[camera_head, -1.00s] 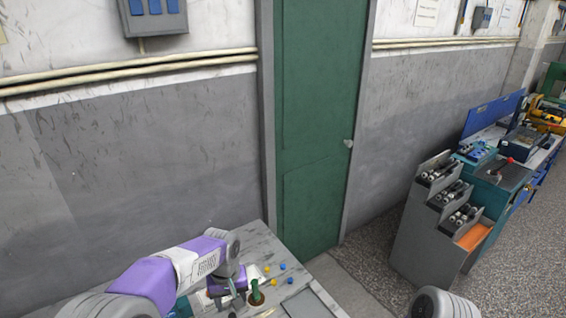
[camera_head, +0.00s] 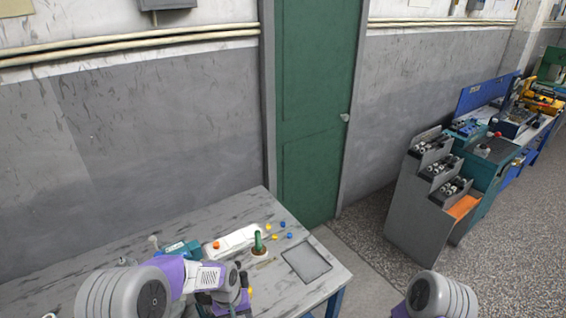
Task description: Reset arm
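My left arm comes in from the lower left, grey, purple and white. My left gripper (camera_head: 232,306) is at the bottom edge over the near part of the worktable (camera_head: 215,220), and its fingers cannot be made out. On the table behind it are a white part with an orange knob (camera_head: 232,241), a green upright piece on a brown round base (camera_head: 259,246), and several small yellow and blue pieces (camera_head: 280,230).
A grey flat plate (camera_head: 307,263) lies on the table's right side. A teal box (camera_head: 181,249) sits behind my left arm. A green door (camera_head: 310,120) is behind. A grey stepped rack (camera_head: 425,195) and blue workbench (camera_head: 500,125) stand right. The floor between is clear.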

